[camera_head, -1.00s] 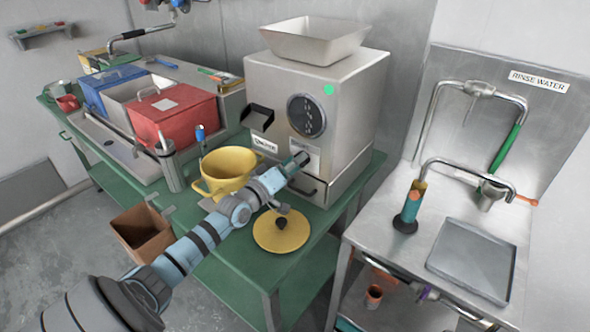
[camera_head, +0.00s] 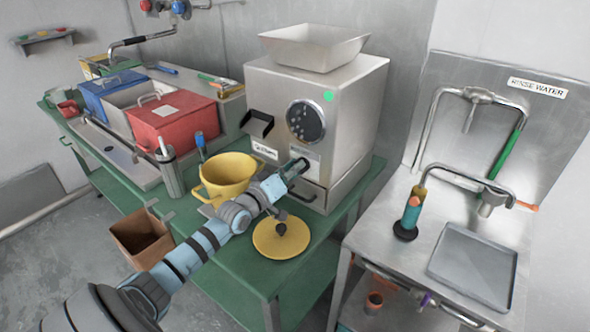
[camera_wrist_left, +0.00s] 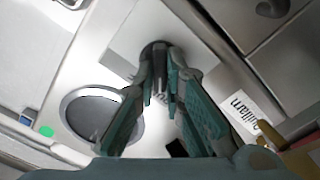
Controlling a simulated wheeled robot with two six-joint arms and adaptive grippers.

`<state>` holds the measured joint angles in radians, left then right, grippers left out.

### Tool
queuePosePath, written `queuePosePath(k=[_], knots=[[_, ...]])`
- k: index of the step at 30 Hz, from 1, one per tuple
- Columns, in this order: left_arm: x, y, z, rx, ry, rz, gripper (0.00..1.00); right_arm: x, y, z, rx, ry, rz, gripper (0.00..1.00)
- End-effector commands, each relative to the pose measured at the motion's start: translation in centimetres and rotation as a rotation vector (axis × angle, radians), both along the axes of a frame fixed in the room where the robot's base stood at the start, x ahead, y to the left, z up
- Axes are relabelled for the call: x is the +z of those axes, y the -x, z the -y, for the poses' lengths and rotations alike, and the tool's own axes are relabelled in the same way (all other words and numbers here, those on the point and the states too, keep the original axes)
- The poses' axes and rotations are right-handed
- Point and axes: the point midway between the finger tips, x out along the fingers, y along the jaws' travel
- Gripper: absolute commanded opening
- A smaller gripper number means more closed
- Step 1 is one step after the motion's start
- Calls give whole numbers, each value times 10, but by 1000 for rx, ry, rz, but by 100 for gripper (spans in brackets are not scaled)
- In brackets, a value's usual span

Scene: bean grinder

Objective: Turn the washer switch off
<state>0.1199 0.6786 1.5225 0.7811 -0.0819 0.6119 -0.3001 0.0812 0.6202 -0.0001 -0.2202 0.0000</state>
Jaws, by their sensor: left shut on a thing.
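My left gripper (camera_head: 301,166) is at the lower front of the grey metal machine (camera_head: 350,115), beneath its round dark dial (camera_head: 305,121). In the left wrist view, its teal fingers (camera_wrist_left: 160,92) close around a small dark round part (camera_wrist_left: 153,50) on the machine's front. The fingers hide most of that part, so I cannot tell which way it is turned. The dial (camera_wrist_left: 88,117) and a printed label (camera_wrist_left: 243,112) show to either side. No label naming a washer switch is readable. My right gripper is not in view.
A yellow pot (camera_head: 229,170) and yellow lid (camera_head: 281,240) with a dark knob are close to my left arm on the green table (camera_head: 238,270). Red (camera_head: 173,123) and blue (camera_head: 108,85) bins are at the left. A sink counter (camera_head: 385,215) with taps is at the right.

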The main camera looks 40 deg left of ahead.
Motion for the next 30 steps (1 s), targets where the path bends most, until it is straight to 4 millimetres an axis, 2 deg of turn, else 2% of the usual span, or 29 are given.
queuePosePath(k=[18,30], knots=[[-1,0,2,0,-523,-14,0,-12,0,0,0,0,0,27],[-1,0,3,0,-707,-19,0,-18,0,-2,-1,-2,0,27]])
